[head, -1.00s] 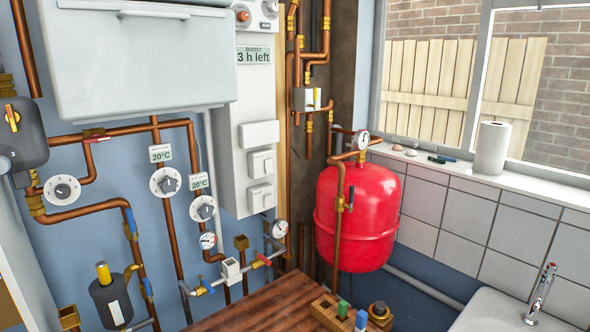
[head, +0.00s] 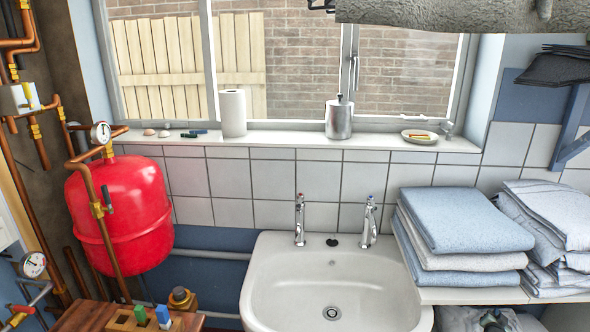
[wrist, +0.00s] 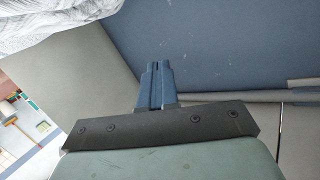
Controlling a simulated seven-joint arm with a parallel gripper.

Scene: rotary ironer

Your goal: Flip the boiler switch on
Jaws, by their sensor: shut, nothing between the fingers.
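The boiler switch does not show in either current view; the boiler panel with its white switches is out of the head view. My gripper (wrist: 158,85) shows in the wrist view as narrow blue fingers standing close together beyond a dark bar. The fingers are shut and empty. They point toward a blue wall (wrist: 230,45) with a grey pipe (wrist: 245,97) along it. My gripper is not visible in the head view, so its place relative to the switch cannot be told.
A white sink (head: 270,300) stands under the window. Folded blue towels (head: 460,225) lie at its right. A red tank (head: 120,215) and copper pipes (head: 98,210) stand at the left. Grey fleecy fabric (head: 440,14) hangs top right. Pale striped cloth (wrist: 40,20) is close in the wrist view.

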